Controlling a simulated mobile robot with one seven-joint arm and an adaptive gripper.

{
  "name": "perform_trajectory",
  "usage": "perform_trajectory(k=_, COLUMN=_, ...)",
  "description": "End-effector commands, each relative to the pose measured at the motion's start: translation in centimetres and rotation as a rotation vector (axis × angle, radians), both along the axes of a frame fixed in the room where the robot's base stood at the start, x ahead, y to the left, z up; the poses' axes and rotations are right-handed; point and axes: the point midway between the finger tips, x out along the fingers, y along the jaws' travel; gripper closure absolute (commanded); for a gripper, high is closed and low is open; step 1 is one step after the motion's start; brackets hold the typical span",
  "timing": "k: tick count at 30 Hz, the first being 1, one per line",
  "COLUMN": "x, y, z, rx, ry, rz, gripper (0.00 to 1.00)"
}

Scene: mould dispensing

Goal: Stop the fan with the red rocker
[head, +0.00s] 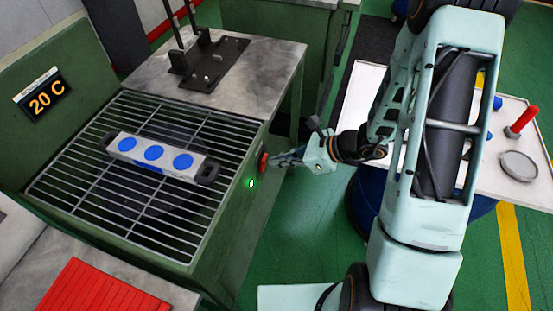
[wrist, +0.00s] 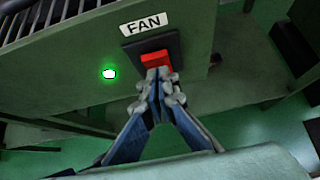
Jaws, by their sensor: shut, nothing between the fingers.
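The red rocker (wrist: 156,60) sits in a dark plate under a white FAN label (wrist: 145,23) on the green side panel. A green lamp (wrist: 109,73) glows to its left. In the head view the red rocker (head: 262,162) is on the side of the green cooling bench, with the lit green lamp (head: 251,183) below it. My gripper (wrist: 157,76) is shut and empty, its tips at the rocker's lower edge. They cover part of it, and I cannot tell whether they touch. In the head view my gripper (head: 275,160) reaches the panel from the right.
A grey mould with blue discs (head: 155,153) lies on the bench's grate (head: 95,205). A display (head: 46,97) reads 20 C. A red ribbed mat (head: 95,290) is at lower left. A white table (head: 520,110) stands right, behind my arm. Green floor lies between.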

Motion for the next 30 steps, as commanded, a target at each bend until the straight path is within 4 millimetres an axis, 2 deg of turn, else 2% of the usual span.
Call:
perform_trajectory(k=3, x=0.2, y=0.6, z=0.1, rx=0.0, ry=0.001, rz=-0.001, gripper=1.0)
perform_trajectory(k=14, x=0.3, y=0.7, z=0.1, rx=0.0, ry=0.0, rz=0.0, gripper=1.0)
perform_trajectory(k=17, x=0.5, y=1.5, z=0.3, rx=-0.003, ry=-0.002, rz=0.002, gripper=1.0)
perform_trajectory(k=30, x=0.5, y=1.4, z=1.1, rx=-0.003, ry=0.002, rz=-0.001, gripper=1.0)
